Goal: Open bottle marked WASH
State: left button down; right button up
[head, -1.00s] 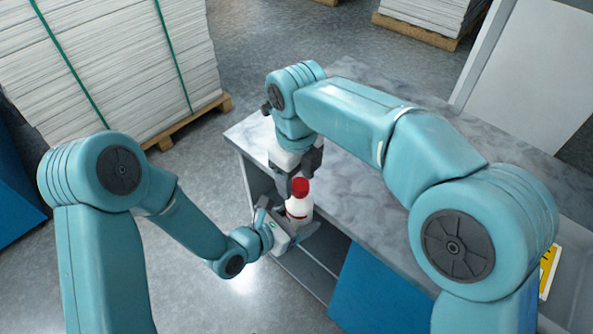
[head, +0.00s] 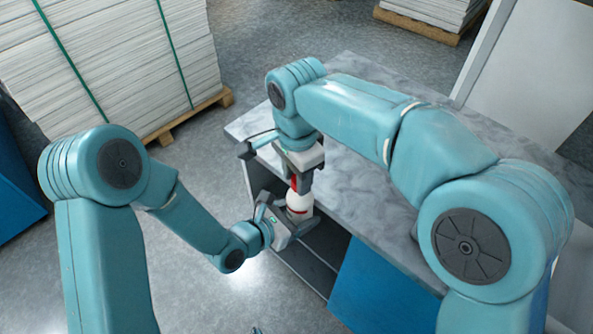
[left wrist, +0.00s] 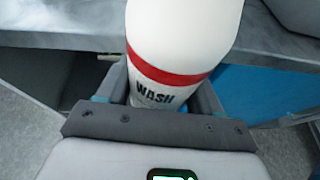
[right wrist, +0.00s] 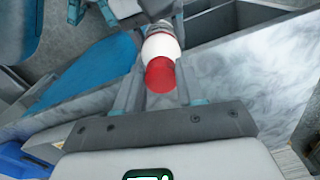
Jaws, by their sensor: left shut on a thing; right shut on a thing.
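The white WASH bottle (head: 299,204) with a red band is held upright in front of the table's edge. Its label reads WASH in the left wrist view (left wrist: 170,88). My left gripper (head: 290,222) is shut on the bottle's body. My right gripper (head: 302,185) points down from above and is shut on the red cap (right wrist: 160,75). In the right wrist view the cap sits between the fingers, in line with the white bottle (right wrist: 159,45). I cannot tell whether the cap is still joined to the bottle.
The grey marbled table (head: 350,212) has a bare top beside the bottle, with open shelving and a blue panel (head: 375,285) below. A strapped paper stack (head: 110,60) stands on a pallet at the back left. Another stack (head: 435,12) is at the back.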

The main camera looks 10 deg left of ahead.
jog(key=n, duration=0.5)
jog(key=shift+s+d, duration=0.1)
jog(key=shift+s, duration=0.15)
jog(key=n, duration=0.5)
jog(key=shift+d+n, duration=0.2)
jog(key=shift+n, duration=0.1)
jog(key=n, duration=0.5)
jog(key=shift+d, duration=0.2)
jog(key=n, duration=0.5)
jog(key=shift+w+d, duration=0.1)
jog(key=shift+w, duration=0.05)
jog(key=n, duration=0.2)
jog(key=shift+w+r+n, duration=0.1)
jog(key=shift+n, duration=0.3)
jog(key=n, duration=0.4)
jog(key=shift+w+d+n, duration=0.1)
jog(key=shift+w+n, duration=0.1)
jog(key=shift+n, duration=0.2)
jog(key=n, duration=0.2)
jog(key=shift+w+n, duration=0.15)
jog(key=shift+n, duration=0.25)
jog(key=n, duration=0.4)
jog(key=shift+w, duration=0.1)
jog(key=n, duration=0.3)
jog(key=shift+w+a+n, duration=0.1)
jog(key=shift+a+n, duration=0.1)
jog(key=shift+n, duration=0.1)
jog(key=shift+r, duration=0.25)
jog(key=shift+r, duration=0.9)
